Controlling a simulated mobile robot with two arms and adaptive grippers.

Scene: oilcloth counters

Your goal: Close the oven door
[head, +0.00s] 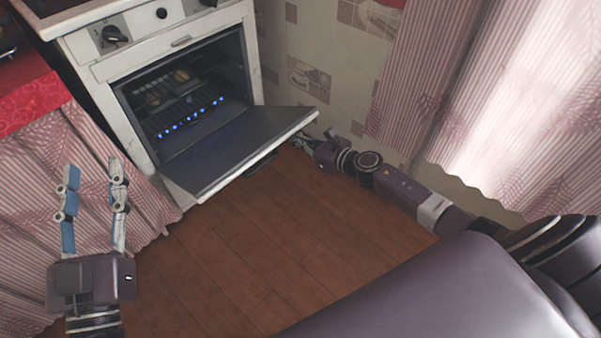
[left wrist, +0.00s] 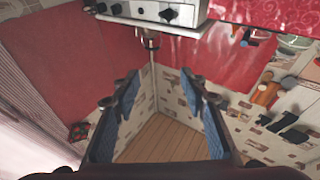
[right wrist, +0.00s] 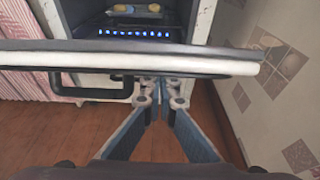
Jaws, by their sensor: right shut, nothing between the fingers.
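The white oven (head: 190,95) stands at the back left in the head view. Its door (head: 235,150) hangs open, tilted down and outward, and its inside with blue lights (head: 190,115) shows. In the right wrist view the door's edge (right wrist: 150,62) crosses the picture, with the dark handle (right wrist: 90,88) below it. My right gripper (head: 302,143) is shut and empty beside the door's right corner; in the right wrist view its fingertips (right wrist: 162,88) are just under the door's edge. Whether they touch it I cannot tell. My left gripper (head: 92,180) is open and empty, left of the door.
A striped curtain with a red cloth (head: 30,105) covers the counter left of the oven. A patterned wall (head: 320,60) and a pink curtain (head: 440,80) bound the right side. The wooden floor (head: 240,250) before the oven is clear.

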